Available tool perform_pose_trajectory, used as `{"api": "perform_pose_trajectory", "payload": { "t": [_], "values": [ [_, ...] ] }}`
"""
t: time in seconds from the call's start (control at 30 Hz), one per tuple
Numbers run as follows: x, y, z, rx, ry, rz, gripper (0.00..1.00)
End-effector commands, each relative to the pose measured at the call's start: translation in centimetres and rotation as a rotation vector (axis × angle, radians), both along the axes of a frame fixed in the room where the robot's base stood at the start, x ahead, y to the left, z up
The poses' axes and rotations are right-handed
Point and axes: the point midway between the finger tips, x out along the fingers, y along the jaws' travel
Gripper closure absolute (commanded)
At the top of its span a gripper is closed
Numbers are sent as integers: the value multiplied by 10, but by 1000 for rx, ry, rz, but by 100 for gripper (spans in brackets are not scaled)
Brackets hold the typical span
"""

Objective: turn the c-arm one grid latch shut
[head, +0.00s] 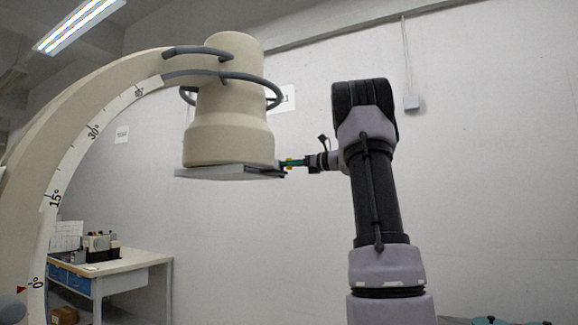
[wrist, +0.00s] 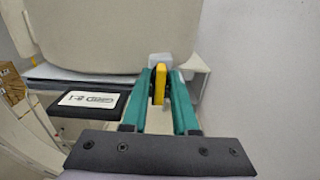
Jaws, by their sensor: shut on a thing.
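The cream C-arm (head: 50,150) curves up on the left, and its cylindrical head (head: 228,130) hangs at its top end. A flat grey grid plate (head: 230,173) lies under this head. A yellow latch (wrist: 159,84) shows in the wrist view at the plate's edge. My gripper (head: 290,163) reaches the right edge of the plate from the right. In the wrist view its two teal fingers (wrist: 160,92) are closed around the yellow latch. The latch's pivot is partly hidden by the fingers, and its exact angle is hard to tell.
A black block with a white label (wrist: 92,102) sits just left of the fingers in the wrist view. A white bracket (wrist: 192,72) is close on their right. A desk with equipment (head: 110,262) stands at lower left. Open space lies before the wall.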

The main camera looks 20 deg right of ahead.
Motion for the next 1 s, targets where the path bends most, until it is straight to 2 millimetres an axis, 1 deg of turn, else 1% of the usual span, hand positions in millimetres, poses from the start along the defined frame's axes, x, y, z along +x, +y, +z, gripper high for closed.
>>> {"api": "perform_pose_trajectory", "payload": {
  "t": [0.3,0.33,0.37,0.67,0.77,0.87,1.0],
  "values": [
    [0,-1,-2,1,4,-1,100],
    [0,-1,-2,1,4,-1,69],
    [0,-1,-2,1,4,-1,57],
    [0,-1,-1,0,1,-1,57],
    [-4,-4,0,1,1,-1,57],
    [-15,-13,0,1,1,-4,57],
    [-37,-31,0,0,1,-5,57]
  ]
}}
